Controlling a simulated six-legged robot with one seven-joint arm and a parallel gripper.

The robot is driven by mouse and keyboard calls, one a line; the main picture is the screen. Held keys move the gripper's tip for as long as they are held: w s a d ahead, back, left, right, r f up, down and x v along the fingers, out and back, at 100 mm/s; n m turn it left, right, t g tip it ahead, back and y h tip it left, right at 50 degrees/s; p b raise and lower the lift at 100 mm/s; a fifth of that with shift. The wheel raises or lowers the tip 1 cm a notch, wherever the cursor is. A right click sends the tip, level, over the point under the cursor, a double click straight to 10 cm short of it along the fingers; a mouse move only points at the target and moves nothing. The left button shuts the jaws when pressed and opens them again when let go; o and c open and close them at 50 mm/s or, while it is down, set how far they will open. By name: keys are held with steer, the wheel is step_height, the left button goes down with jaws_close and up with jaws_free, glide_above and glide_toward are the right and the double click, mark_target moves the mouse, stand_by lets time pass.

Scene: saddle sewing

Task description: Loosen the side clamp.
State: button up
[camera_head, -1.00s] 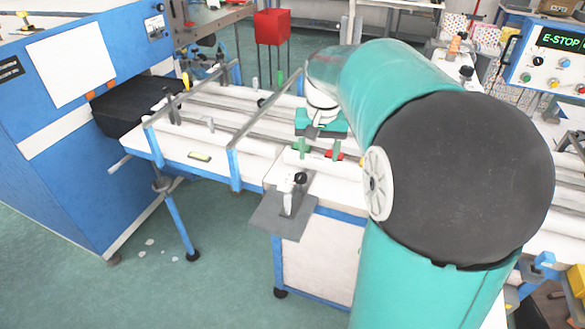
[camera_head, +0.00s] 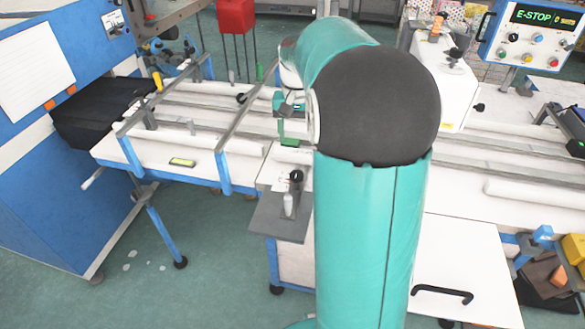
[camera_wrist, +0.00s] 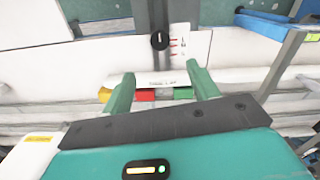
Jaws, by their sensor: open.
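In the wrist view, a round black knob (camera_wrist: 160,41) sits on a dark upright slot in a white panel, with small red marks beside it. It looks like the side clamp's knob, but I cannot be sure. My gripper (camera_wrist: 163,88) is open, its two green fingers apart and below the knob in the picture, not touching it. A red block (camera_wrist: 145,95) with a white label above it shows between the fingers. In the head view, a small clamp-like fitting with a black top (camera_head: 296,176) stands on a grey plate (camera_head: 268,218), just below my gripper (camera_head: 290,141). My arm hides part of the bench.
Blue frame bars (camera_head: 222,168) and rails lie left of my arm. A red box (camera_head: 236,16) stands behind. The E-STOP panel (camera_head: 530,38) is at the upper right. Green floor is clear at the lower left.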

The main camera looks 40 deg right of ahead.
mark_target(296, 174)
step_height(296, 174, down, 14)
steer(key=shift+r, duration=0.15)
steer(key=c, duration=1)
steer(key=shift+n, duration=0.3)
steer(key=n, duration=0.4)
steer(key=shift+r, duration=0.1)
steer(key=n, duration=0.5)
steer(key=shift+n, duration=0.3)
steer(key=n, duration=1)
steer(key=shift+n, duration=0.4)
